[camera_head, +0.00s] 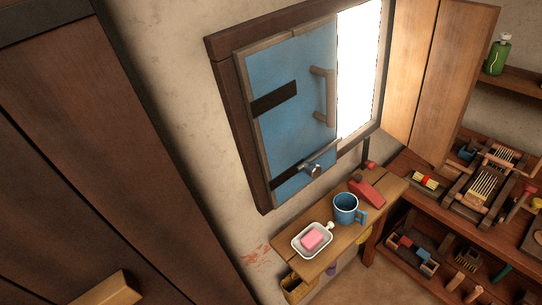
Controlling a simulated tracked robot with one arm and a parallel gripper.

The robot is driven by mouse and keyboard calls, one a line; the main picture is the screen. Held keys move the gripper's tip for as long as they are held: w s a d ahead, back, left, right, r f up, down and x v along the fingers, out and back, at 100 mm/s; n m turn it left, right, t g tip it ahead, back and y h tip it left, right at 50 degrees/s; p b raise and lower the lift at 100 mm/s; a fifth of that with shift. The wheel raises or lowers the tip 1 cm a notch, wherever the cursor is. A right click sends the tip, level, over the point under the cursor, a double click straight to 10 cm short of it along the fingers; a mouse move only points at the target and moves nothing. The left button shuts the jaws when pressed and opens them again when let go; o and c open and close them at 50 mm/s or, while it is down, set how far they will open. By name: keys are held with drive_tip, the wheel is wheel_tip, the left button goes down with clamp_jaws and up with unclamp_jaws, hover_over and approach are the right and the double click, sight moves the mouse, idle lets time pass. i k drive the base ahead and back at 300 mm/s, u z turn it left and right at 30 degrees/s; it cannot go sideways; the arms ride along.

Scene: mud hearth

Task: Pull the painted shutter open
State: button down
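The painted shutter (290,105) is a blue panel in a worn wooden frame, with two dark straps. It covers the left part of the window opening and appears shut or nearly so; I cannot tell if a small gap exists. A wooden pull handle (327,96) stands upright near its right edge. A grey metal latch or knob (313,169) sits low on it. The dark window frame (222,90) surrounds it on the left. My gripper is not in view.
Plain wooden panels (440,75) stand at the window's right side. Below, a small shelf (285,248) holds a soap dish (297,243), a blue mug (345,207) and a red object (367,190). A cluttered workbench (395,167) is at right. A dark wooden panel (60,110) fills the left.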

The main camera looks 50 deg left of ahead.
sight(289, 79)
drive_tip(key=u, duration=0.05)
drive_tip(key=k, duration=0.3)
drive_tip(key=u, duration=1.25)
drive_tip(key=i, duration=0.4)
drive_tip(key=z, duration=2.6)
drive_tip(key=i, duration=0.55)
drive_tip(key=u, duration=0.75)
